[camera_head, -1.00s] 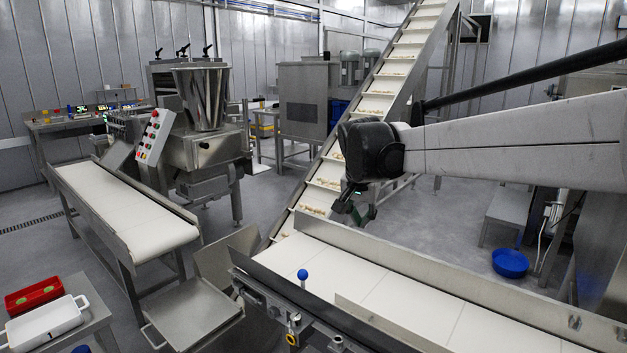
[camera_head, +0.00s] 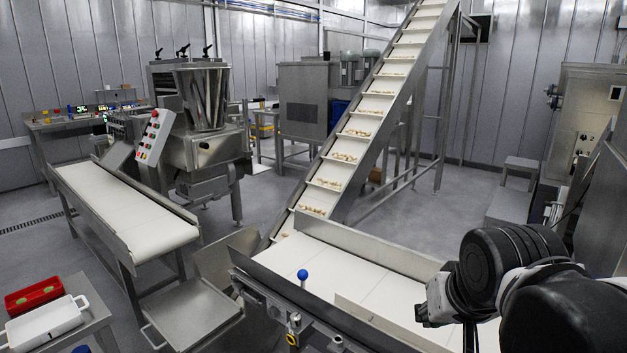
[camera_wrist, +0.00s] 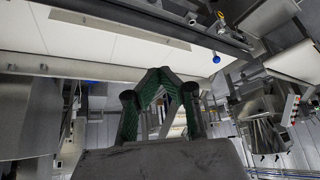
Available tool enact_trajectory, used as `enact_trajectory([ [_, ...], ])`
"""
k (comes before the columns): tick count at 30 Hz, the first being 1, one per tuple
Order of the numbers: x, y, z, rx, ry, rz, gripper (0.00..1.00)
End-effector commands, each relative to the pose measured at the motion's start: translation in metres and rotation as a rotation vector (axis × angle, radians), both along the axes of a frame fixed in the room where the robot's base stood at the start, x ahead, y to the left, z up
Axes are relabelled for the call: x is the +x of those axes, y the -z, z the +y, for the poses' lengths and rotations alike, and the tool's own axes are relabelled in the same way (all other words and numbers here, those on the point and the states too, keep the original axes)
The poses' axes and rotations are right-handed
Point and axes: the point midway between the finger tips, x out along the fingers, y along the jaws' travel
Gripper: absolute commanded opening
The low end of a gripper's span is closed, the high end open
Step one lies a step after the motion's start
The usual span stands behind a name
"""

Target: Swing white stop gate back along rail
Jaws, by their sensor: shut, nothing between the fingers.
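The front conveyor (camera_head: 345,262) has a white belt, with metal guards along its sides. A blue ball knob (camera_head: 303,275) stands at its near rail (camera_head: 290,310); a blue knob also shows in the wrist view (camera_wrist: 216,59). A pale upright strip (camera_head: 385,325) runs along the near belt edge, right of the knob. I cannot tell whether this strip is the white stop gate. In the wrist view my gripper (camera_wrist: 162,73) is shut and empty, its green-padded fingers meeting at the tips. It appears apart from the rail and knob. In the head view my wrist hides the belt's right end.
An inclined conveyor (camera_head: 345,155) carrying pasta pieces rises behind the front belt. A second white-belted conveyor (camera_head: 125,205) stands at left, beside a metal hopper machine (camera_head: 203,150). A red tray (camera_head: 34,296) and a white tray (camera_head: 45,322) sit at lower left.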

Motion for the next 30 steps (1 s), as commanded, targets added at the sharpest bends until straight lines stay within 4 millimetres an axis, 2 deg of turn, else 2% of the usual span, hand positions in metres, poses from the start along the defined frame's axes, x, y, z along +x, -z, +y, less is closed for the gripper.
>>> enact_trajectory([
  [1, -0.014, 0.009, -0.003, -0.005, -0.011, -0.009, 0.0],
  [3, -0.028, 0.019, -0.004, -0.013, -0.029, -0.021, 0.0],
  [9, -0.053, 0.038, -0.007, -0.031, -0.062, -0.045, 0.0],
  [30, -0.057, 0.042, -0.007, -0.034, -0.069, -0.05, 0.0],
])
